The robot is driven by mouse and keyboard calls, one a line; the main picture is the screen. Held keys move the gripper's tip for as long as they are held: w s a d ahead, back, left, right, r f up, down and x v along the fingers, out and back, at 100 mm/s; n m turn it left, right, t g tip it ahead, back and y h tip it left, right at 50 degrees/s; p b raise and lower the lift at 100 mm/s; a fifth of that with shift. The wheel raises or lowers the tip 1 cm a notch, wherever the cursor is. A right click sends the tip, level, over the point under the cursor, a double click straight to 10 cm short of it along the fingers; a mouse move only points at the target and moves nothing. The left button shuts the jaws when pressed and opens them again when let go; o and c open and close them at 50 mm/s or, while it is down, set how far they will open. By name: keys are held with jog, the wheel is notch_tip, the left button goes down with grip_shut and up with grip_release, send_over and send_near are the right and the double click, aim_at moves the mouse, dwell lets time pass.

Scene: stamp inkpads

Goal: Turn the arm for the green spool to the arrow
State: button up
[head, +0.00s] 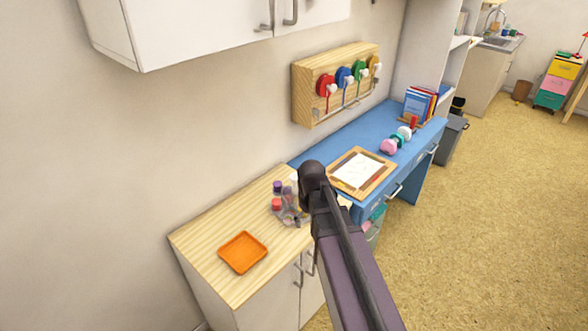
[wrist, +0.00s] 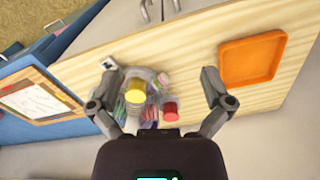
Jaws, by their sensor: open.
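The green spool (head: 358,68) is on a wooden spool board (head: 305,95) on the wall in the head view. It sits between the blue spool (head: 343,75) and the yellow spool (head: 374,63). A pale knob-like arm (head: 363,74) shows at the green spool's front, too small to tell which way it points. I cannot make out an arrow. My gripper (wrist: 160,100) is open in the wrist view, fingers spread above the wooden counter, with nothing held. It is far below and left of the board; my arm largely hides it in the head view.
Small capped containers (wrist: 136,92) stand on the wooden counter (head: 205,235) beneath my gripper. An orange tray (head: 243,252) lies on that counter. The blue desk (head: 330,140) below the board holds a framed sheet (head: 360,171) and pink and green objects. A white cabinet (head: 190,30) hangs above left.

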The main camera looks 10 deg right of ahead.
aim_at(296, 176)
jog(key=w+r+n+p, duration=0.5)
jog(key=w+r+p, duration=0.1)
jog(key=w, duration=0.4)
jog(key=w+r+n+p, duration=0.4)
jog(key=w+r+p, duration=0.2)
jog(key=w+r, duration=0.2)
jog(key=w, duration=0.2)
jog(key=shift+w+r+n+p, duration=0.15)
jog(key=shift+w+n+p, duration=0.15)
jog(key=shift+n+p, duration=0.1)
notch_tip(296, 176, down, 14)
jog(key=b, duration=1.3)
jog(key=shift+r+b, duration=0.1)
jog(key=shift+b, duration=0.3)
